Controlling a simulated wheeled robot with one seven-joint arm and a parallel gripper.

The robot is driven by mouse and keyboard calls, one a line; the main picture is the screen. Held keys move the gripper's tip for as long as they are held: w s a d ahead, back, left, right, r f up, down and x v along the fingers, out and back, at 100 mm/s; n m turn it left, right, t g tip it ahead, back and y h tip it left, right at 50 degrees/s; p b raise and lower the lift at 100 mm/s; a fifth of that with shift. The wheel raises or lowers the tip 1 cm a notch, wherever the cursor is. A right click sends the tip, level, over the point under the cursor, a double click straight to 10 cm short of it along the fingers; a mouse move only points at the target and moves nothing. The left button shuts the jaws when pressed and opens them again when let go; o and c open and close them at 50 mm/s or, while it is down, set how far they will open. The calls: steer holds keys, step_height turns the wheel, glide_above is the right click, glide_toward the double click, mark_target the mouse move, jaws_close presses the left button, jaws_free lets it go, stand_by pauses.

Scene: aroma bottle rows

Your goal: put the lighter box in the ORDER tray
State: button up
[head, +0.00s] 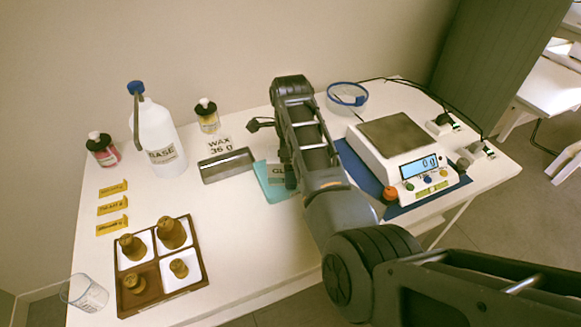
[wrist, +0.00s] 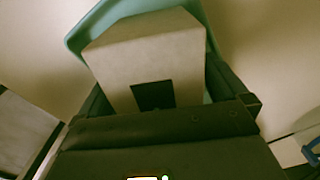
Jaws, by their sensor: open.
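A pale box (wrist: 150,60) lies in or over a teal tray (wrist: 85,35) in the wrist view, with a dark square on its near face. In the head view the teal tray (head: 266,188) is partly hidden behind my arm, and the box cannot be made out. My gripper (head: 287,170) is low over this tray. Its dark fingers show on either side of the box in the wrist view (wrist: 165,100); contact cannot be told. A card by the tray starts with "GL". I can read no ORDER label, and no second box is clear.
A grey metal tray (head: 228,166) stands left of the teal one, behind it a "WAX 36 g" card (head: 218,145). The scale (head: 397,140) reads 0 g on the right. A white jug (head: 157,135), bottles, a beaker (head: 86,293) and a brown weight tray (head: 155,307) stand left.

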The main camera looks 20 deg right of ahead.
step_height(320, 180, up, 11)
stand_by(0.3)
stand_by(0.5)
